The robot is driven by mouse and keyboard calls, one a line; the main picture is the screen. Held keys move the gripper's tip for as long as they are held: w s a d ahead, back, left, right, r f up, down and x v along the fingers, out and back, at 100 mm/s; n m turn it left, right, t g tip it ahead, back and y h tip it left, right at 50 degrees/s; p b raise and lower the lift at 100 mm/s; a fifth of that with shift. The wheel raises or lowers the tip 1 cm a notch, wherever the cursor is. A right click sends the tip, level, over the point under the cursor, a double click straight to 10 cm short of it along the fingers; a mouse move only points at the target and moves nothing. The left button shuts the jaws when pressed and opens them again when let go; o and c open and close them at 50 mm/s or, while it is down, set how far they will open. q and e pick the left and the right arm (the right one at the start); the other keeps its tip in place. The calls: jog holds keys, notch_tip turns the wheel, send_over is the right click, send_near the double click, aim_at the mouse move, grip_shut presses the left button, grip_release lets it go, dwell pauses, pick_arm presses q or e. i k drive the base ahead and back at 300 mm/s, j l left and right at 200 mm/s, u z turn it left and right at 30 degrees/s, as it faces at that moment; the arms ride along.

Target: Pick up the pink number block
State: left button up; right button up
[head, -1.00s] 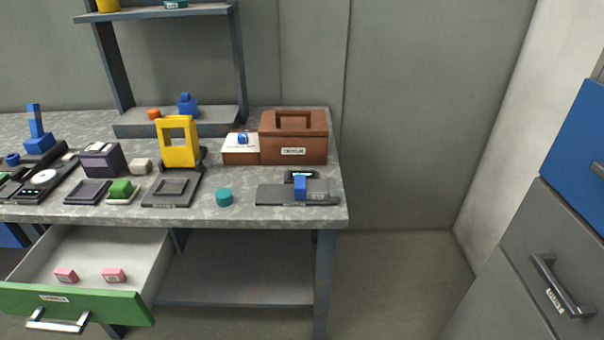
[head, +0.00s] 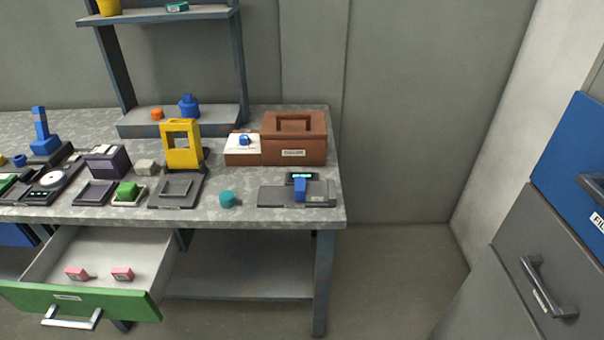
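The left pink block (head: 77,273) and the right pink block (head: 122,273) sit a little apart on the pale drawer floor. Each has a mark on its front face, too small to read. Neither of my grippers is in the head view.
Grey and blue cabinet drawers (head: 535,265) stand at the right. The floor between (head: 400,270) is clear.

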aim_at(122, 274)
jog(key=u, duration=1.4)
jog(key=i+j+z, duration=0.15)
jog(key=j, duration=0.2)
jog(key=i+j+z, duration=0.2)
jog(key=j, duration=0.2)
jog(key=i+j+z, duration=0.15)
jog(key=j, duration=0.25)
jog(key=j+z, duration=0.2)
jog(key=j, duration=0.2)
jog(key=i+j+z, duration=0.15)
jog(key=j, duration=0.3)
jog(key=i, duration=0.45)
